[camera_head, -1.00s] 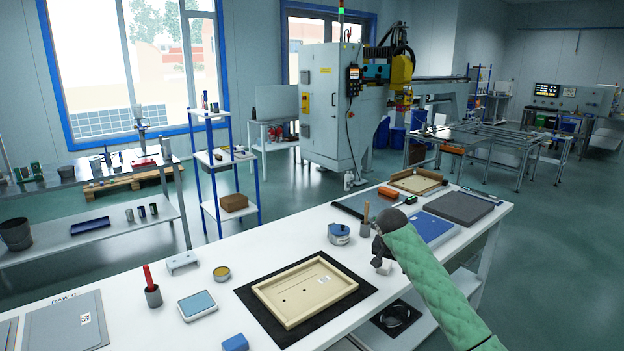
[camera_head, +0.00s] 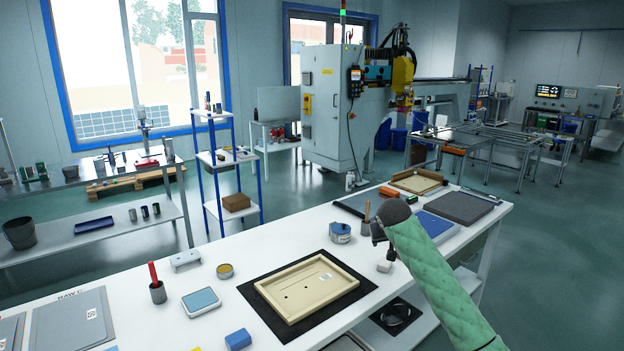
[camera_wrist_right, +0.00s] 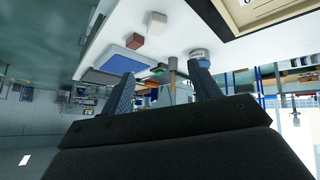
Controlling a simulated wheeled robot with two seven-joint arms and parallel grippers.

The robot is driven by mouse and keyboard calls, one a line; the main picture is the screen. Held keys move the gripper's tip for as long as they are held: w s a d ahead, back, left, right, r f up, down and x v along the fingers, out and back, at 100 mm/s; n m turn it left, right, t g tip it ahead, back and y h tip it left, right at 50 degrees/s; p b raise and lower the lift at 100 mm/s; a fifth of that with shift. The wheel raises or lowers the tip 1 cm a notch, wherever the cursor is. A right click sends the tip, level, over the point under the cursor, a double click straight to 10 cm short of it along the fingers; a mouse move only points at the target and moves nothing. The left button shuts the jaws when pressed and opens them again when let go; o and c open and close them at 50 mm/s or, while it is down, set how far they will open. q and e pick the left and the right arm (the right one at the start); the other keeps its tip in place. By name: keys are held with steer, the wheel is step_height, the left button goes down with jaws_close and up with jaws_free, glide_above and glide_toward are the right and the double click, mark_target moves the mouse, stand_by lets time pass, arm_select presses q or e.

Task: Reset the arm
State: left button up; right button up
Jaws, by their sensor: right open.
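My right arm, in a green padded sleeve, comes in from the lower right in the head view. Its dark right gripper (camera_head: 385,248) is over the right part of the white bench (camera_head: 300,232), just above a small white block (camera_head: 384,266). In the right wrist view, the two fingers of the right gripper (camera_wrist_right: 165,88) are spread apart with nothing held between them. My left gripper is in neither view.
A beige panel tray (camera_head: 304,290) lies on a black mat (camera_head: 262,314). A blue-topped tin (camera_head: 340,233), a brush pot (camera_head: 366,228), a blue panel (camera_head: 434,226) and a grey pad (camera_head: 460,208) are near the arm.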

steer(key=s+a+f+n+g+y, duration=0.1)
steer(key=s+a+f+g, duration=0.15)
steer(key=s+f, duration=1.9)
steer(key=s+a+f+n+g+y, duration=0.1)
steer(key=s+a+f, duration=0.3)
steer(key=s+f, duration=1.75)
steer(key=s+f+g, duration=0.1)
steer(key=s+f, duration=0.1)
steer(key=s, duration=0.8)
steer(key=s+f+g, duration=0.2)
steer(key=s+f, duration=0.1)
steer(key=s, duration=0.6)
steer(key=shift+s+a+f+m+y, duration=0.3)
steer(key=shift+s+a+f+m, duration=0.05)
steer(key=shift+s+a+m, duration=0.05)
